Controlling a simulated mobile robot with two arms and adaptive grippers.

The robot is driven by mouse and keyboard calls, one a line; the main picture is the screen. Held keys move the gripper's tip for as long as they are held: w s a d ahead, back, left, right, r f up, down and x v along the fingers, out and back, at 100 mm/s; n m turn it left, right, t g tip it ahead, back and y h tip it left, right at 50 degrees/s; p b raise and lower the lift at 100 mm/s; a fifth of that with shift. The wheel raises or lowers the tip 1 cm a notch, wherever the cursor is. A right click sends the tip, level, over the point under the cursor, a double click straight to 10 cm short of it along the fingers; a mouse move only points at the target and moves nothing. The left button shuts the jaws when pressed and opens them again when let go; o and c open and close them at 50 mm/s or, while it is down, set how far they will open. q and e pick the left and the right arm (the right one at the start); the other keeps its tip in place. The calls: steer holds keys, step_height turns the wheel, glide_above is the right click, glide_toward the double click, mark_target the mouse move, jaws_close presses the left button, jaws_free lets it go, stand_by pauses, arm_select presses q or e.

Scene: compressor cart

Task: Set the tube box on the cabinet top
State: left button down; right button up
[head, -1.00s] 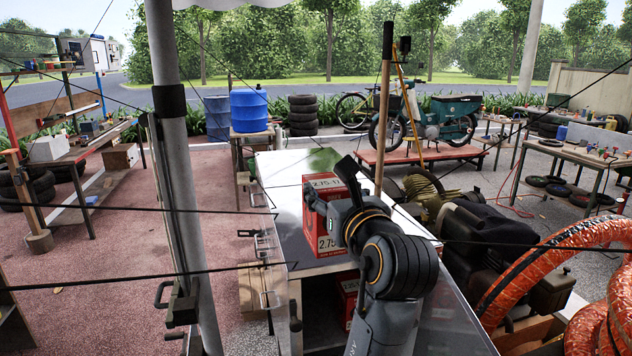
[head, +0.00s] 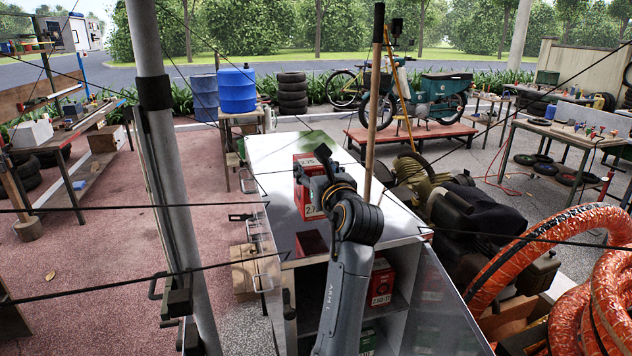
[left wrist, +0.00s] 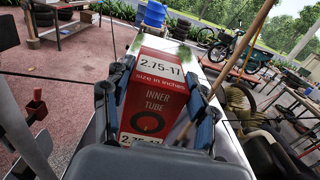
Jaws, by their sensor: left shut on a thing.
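The tube box (head: 305,205) is red and white, marked 2.75-17 and "INNER TUBE" in the left wrist view (left wrist: 155,105). My left gripper (head: 312,178) is shut on it, with blue-padded fingers on both sides of the box in the left wrist view (left wrist: 160,108). The box is upright over the shiny pale cabinet top (head: 275,150). A dark red reflection shows on the top below the box, with a narrow gap between them, so the box looks slightly above the surface. My gripper and arm hide part of the box. My right gripper is not in view.
Another red box (head: 381,284) sits on a shelf inside the cabinet below. A wooden pole (head: 375,110) stands at the cabinet's right side, near my arm. A grey post (head: 165,150) rises at left. The far part of the cabinet top is clear.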

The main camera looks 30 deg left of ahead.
arm_select(q)
steer(key=shift+w+a+f, duration=0.1)
steer(key=shift+w+f, duration=0.25)
steer(key=shift+f, duration=0.05)
steer(key=shift+w+a+f+p, duration=0.15)
steer(key=shift+f+p, duration=0.35)
steer(key=shift+f, duration=1.3)
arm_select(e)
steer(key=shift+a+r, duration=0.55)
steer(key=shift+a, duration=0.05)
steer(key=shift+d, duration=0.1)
arm_select(q)
steer(key=c, duration=0.8)
jaws_free()
steer(key=shift+f, duration=0.15)
steer(key=o, duration=0.4)
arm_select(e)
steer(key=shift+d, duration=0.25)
